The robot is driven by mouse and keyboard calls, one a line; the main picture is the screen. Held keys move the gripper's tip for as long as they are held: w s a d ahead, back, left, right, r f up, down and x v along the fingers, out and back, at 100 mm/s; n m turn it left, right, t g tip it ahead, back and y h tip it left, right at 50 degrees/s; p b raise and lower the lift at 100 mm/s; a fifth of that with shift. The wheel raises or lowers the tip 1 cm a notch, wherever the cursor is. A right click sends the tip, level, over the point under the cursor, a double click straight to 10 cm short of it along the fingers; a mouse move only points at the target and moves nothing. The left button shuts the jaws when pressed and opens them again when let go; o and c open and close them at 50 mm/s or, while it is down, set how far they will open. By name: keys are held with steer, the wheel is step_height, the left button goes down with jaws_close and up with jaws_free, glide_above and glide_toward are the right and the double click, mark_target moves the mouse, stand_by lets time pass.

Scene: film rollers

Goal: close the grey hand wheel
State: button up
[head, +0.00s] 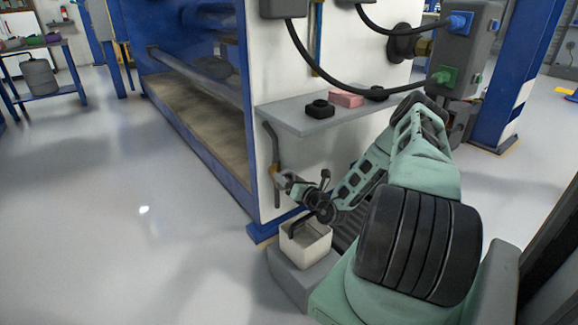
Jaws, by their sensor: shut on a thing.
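My gripper (303,192) is at the pipe valve low on the machine's white end wall, above a square cream bucket. It is shut at the valve, where the grey hand wheel sits. The wheel is small and mostly covered by the dark gripper, so its angle cannot be made out. A brass-coloured fitting (281,179) shows just left of the gripper, under a thin grey pipe (272,145). A dark bent spout (297,226) reaches down to the cream bucket (308,252). Whether liquid runs from it cannot be told.
A grey shelf (285,116) above the gripper holds black knob-like parts (320,109) and a pink block (346,98). The bucket stands on a grey block (290,280). A grey box (470,45) with cables is at upper right. The floor at left is clear.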

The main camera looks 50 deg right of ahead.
steer(key=m+p, duration=0.3)
steer(key=p, duration=0.1)
steer(key=shift+s, duration=0.1)
steer(key=shift+d+f+m+p, duration=0.1)
steer(key=shift+m+p, duration=0.35)
steer(key=shift+m, duration=0.15)
steer(key=shift+d+f+m+p, duration=0.1)
steer(key=shift+m+p, duration=0.3)
steer(key=shift+m, duration=0.2)
steer(key=o, duration=1)
steer(key=shift+c, duration=0.2)
step_height(320, 180, up, 10)
steer(key=p, duration=0.4)
steer(key=shift+p, duration=0.4)
steer(key=shift+a, duration=0.1)
